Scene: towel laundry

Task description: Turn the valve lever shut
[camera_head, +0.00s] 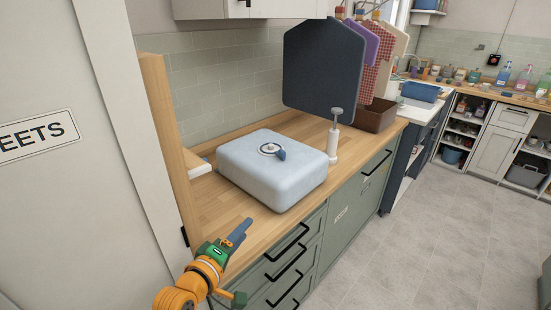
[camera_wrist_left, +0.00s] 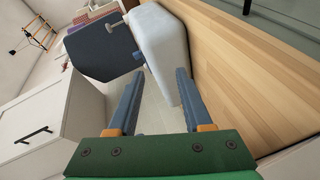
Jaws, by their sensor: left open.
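A pale blue, puffy, rounded block (camera_head: 270,180) lies on the wooden counter. On its top is a round white valve with a dark rim (camera_head: 268,147) and a small dark blue lever (camera_head: 280,154) pointing toward the lower right. My left gripper (camera_head: 241,230) is open and empty, low at the counter's front edge, nearer than the block and apart from it. In the left wrist view its two blue-grey fingers (camera_wrist_left: 158,75) are spread, with the block (camera_wrist_left: 160,45) beyond them. My right gripper is not in view.
A white hand pump (camera_head: 333,145) stands right beside the block. A dark board (camera_head: 324,70) and cloths hang behind it. A brown bin (camera_head: 376,115) stands farther along. A wooden post (camera_head: 170,150) rises at the counter's left end. The counter (camera_head: 225,205) before the block is bare.

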